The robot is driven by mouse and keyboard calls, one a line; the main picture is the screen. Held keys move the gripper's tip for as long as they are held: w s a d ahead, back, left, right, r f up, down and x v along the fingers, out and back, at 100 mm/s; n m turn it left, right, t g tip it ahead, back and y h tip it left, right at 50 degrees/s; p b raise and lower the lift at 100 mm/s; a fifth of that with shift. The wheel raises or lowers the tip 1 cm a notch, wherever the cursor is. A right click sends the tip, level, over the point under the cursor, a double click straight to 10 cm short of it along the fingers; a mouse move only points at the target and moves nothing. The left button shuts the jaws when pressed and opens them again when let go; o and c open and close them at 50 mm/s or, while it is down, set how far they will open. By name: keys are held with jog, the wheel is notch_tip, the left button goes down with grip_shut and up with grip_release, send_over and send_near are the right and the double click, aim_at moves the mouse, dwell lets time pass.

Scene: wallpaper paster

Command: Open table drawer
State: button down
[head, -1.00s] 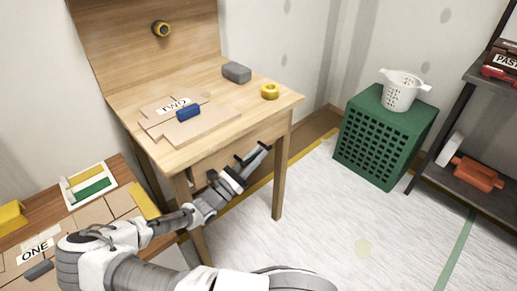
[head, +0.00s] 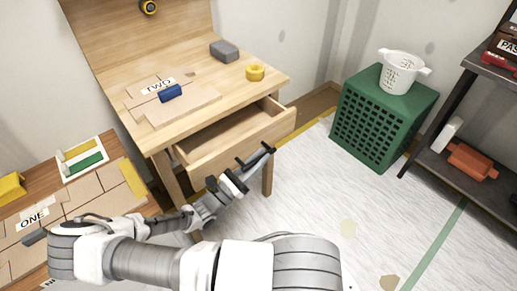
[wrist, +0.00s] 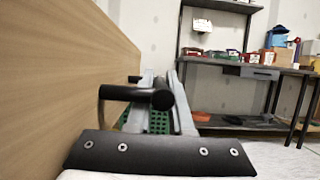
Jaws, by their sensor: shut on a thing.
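The wooden table (head: 215,88) stands at centre left in the head view. Its drawer (head: 228,130) is pulled partway out, and its empty-looking inside shows. The drawer's plain front (head: 272,124) also fills the left of the wrist view (wrist: 60,75). A black bar handle (wrist: 125,93) stands off that front in the wrist view. My gripper (head: 257,156) is in front of the drawer and shut on the handle. In the wrist view my gripper's fingers (wrist: 165,100) lie around the handle's end; the exact contact is partly hidden.
The tabletop holds a blue block (head: 170,93), a grey block (head: 224,51) and a yellow roll (head: 255,72). A lower table (head: 85,205) is at left. Floor between is largely clear.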

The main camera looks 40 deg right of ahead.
jog(key=s+p, duration=0.3)
jog(key=s, duration=0.8)
jog(key=shift+s+d+p, duration=0.35)
jog(key=shift+d+p, duration=0.05)
jog(key=shift+d, duration=0.05)
jog(key=c, duration=0.8)
grip_release()
jog(key=shift+a, duration=0.1)
jog(key=v, duration=1.7)
jog(key=shift+a+f, duration=0.1)
jog(key=shift+f, duration=0.05)
